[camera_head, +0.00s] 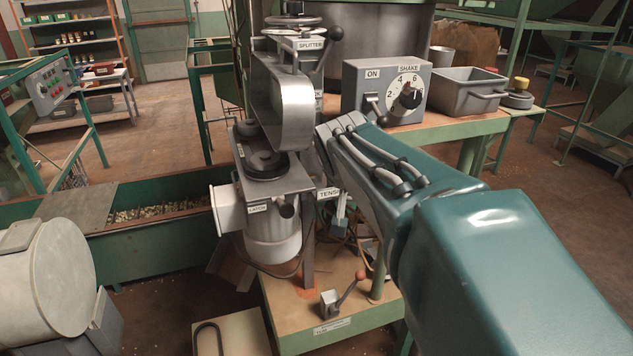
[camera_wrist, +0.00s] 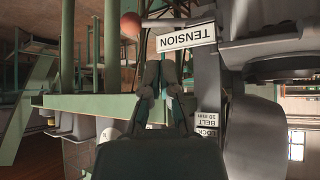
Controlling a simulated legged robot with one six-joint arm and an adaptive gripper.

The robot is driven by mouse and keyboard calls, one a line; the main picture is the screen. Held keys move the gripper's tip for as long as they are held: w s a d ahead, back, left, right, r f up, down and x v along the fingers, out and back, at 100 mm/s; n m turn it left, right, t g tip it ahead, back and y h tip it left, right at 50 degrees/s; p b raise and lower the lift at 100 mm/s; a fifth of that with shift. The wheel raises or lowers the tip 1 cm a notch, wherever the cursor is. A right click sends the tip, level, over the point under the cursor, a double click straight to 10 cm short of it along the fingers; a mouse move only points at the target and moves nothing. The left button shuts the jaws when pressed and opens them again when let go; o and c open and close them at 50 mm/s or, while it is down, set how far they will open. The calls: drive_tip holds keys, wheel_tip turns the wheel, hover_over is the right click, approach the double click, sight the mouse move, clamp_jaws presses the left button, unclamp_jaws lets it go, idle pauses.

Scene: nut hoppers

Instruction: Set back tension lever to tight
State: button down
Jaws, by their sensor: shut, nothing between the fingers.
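In the wrist view, which is upside down, a white TENSION label (camera_wrist: 187,37) sits on the grey machine. Beside it, a lever with a reddish ball knob (camera_wrist: 131,24) on a grey rod shows at the top edge. My gripper (camera_wrist: 161,76) is shut and empty, its fingertips pointing toward the label and apart from the knob in the picture. In the head view the TENSION label (camera_head: 328,193) is partly covered by my arm, and I cannot make out the tension lever there. Tight and loose marks are not readable.
A red-knobbed lever (camera_head: 358,277) on a grey block stands on the low bench. A SHAKE dial box (camera_head: 356,75) and a grey bin (camera_head: 467,88) stand on the green table behind. A LOCK BELT label (camera_wrist: 207,125) is near my fingers. Hanging cables lie close by.

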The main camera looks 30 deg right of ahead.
drive_tip(key=shift+w+d+r+m, duration=0.1)
drive_tip(key=shift+w+d+m, duration=0.05)
drive_tip(key=shift+d, duration=0.3)
drive_tip(key=shift+w+d+r+m, duration=0.1)
drive_tip(key=shift+w+d+m, duration=0.05)
drive_tip(key=shift+d, duration=0.25)
drive_tip(key=x, duration=1)
drive_tip(key=shift+d, duration=0.15)
